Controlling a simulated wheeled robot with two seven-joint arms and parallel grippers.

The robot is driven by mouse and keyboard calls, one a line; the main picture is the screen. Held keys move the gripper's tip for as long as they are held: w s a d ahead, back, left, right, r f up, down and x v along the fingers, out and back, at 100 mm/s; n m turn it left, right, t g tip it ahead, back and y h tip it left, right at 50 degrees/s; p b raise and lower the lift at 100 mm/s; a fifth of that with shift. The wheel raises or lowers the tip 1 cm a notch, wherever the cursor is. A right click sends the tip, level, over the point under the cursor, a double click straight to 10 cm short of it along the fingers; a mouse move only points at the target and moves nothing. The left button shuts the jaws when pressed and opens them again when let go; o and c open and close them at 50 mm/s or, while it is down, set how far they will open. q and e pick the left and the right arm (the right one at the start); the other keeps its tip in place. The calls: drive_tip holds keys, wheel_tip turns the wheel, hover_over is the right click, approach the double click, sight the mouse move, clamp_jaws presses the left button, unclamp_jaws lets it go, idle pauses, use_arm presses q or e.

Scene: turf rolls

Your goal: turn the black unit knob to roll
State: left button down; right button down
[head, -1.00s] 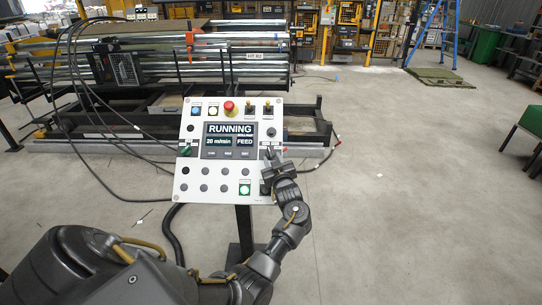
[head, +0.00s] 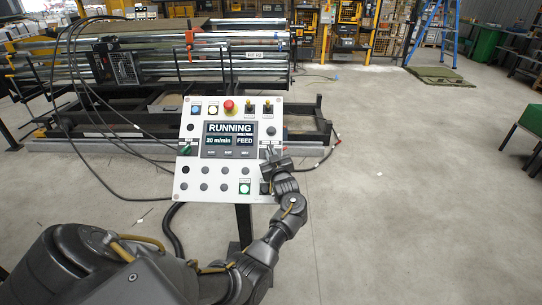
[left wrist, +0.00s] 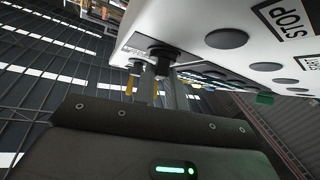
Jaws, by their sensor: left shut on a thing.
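The control panel (head: 216,187) stands upright on a post in the head view. Its screen (head: 230,141) reads RUNNING, 20 m/min and FEED. My left gripper (head: 268,154) is at the panel's right side, below the screen's top edge. In the left wrist view its two grey fingers (left wrist: 161,84) are shut on a black knob (left wrist: 163,55) that stands out from the panel face. The gripper hides this knob in the head view, and I cannot read its setting. My right gripper is not in view.
A red stop button (head: 229,107) and small switches line the panel's top. A green button (head: 244,188) is at the lower right. Behind stands a long roller machine (head: 190,65). Black cables hang left of the panel.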

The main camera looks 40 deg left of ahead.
use_arm(q)
drive_tip(key=m+t+h+p, duration=0.2)
drive_tip(key=m, duration=0.1)
drive_tip(key=m+t+p, duration=0.1)
drive_tip(key=shift+s+a+r+m+h, duration=0.1)
drive_tip(key=shift+s+a+m+h, duration=0.2)
drive_tip(key=shift+m+h, duration=0.1)
drive_tip(key=m+t+h+p, duration=0.2)
drive_tip(key=m, duration=0.2)
drive_tip(key=shift+s+a+h, duration=0.1)
drive_tip(key=shift+a+h, duration=0.05)
drive_tip(key=shift+h, duration=0.25)
drive_tip(key=shift+m+t+h, duration=0.3)
drive_tip(key=shift+m+h, duration=0.4)
drive_tip(key=shift+m, duration=0.2)
drive_tip(key=shift+m+h+p, duration=0.3)
drive_tip(key=c, duration=1.4)
unclamp_jaws()
drive_tip(key=shift+c, duration=0.2)
drive_tip(key=b+v, duration=0.1)
drive_tip(key=v, duration=1)
drive_tip(key=shift+a+f, duration=0.15)
drive_tip(key=shift+f, duration=0.05)
